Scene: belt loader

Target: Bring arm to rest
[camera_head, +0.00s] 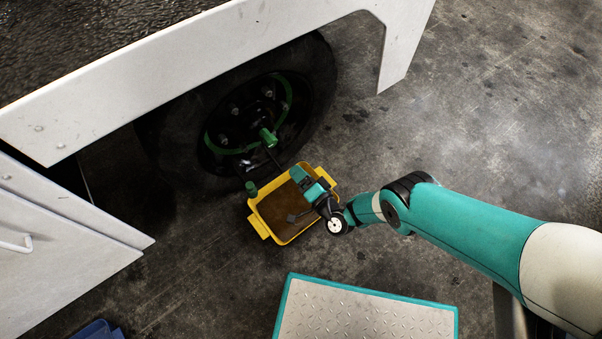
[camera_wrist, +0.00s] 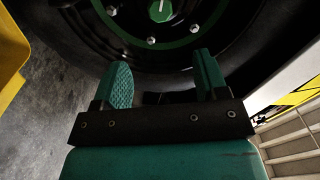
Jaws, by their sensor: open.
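My gripper (camera_head: 308,184) is over the yellow tray (camera_head: 284,239) beside the wheel in the head view, with the arm reaching in from the right. In the wrist view my gripper (camera_wrist: 163,78) has its two green fingers spread apart, with nothing held between them. Beyond the fingers is the black tyre (camera_wrist: 75,38) and the wheel's green-ringed hub (camera_wrist: 160,10). Part of the tray's inside is hidden by my gripper.
A white vehicle body panel (camera_head: 185,65) overhangs the wheel, and a white side panel (camera_head: 60,250) stands at left. A teal-edged metal platform (camera_head: 365,315) lies below the arm. A blue object (camera_head: 97,330) sits at bottom left. The concrete floor at upper right is clear.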

